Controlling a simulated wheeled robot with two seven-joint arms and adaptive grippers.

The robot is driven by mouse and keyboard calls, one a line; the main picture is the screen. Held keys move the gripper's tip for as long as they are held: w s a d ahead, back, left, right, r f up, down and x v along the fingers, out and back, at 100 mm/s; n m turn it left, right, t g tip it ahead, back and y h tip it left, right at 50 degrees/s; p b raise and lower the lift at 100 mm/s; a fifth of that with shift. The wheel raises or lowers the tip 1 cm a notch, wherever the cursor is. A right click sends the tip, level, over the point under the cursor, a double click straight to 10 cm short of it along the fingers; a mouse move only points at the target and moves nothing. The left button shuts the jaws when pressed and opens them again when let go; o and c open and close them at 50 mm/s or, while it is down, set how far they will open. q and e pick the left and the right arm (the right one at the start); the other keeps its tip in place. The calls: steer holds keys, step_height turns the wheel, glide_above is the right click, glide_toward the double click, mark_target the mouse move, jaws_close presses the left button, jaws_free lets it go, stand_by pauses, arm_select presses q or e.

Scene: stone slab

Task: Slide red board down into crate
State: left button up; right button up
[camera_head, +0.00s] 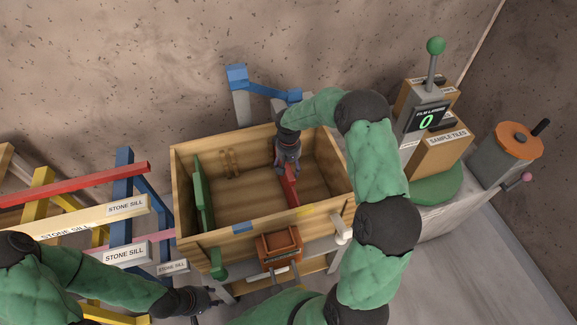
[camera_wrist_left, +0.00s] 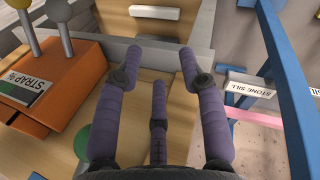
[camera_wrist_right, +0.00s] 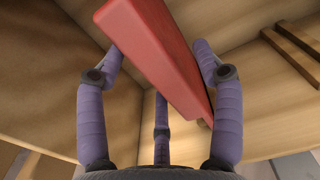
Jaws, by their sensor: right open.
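The wooden crate (camera_head: 183,165) stands open at the centre of the head view. The red board (camera_head: 290,186) is inside its right half, and its lower end is hard to make out. My right gripper (camera_head: 288,165) is down in the crate at the board's upper end. In the right wrist view the red board (camera_wrist_right: 155,45) lies tilted between the spread fingers (camera_wrist_right: 160,75), which are open around it. My left gripper (camera_head: 208,301) is in front of the crate, low down. In the left wrist view its fingers (camera_wrist_left: 155,65) are spread and empty.
A green board (camera_head: 200,195) stands along the crate's left side. An orange box (camera_head: 278,243) sits at the crate's front. Racks with labelled stone sills (camera_head: 125,206) are at left. A sample tiles box (camera_head: 440,145) and a grey drum with an orange lid (camera_head: 518,140) are at right.

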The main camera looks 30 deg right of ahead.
step_height(320, 180, up, 12)
stand_by(0.5)
steer(key=shift+f, duration=0.1)
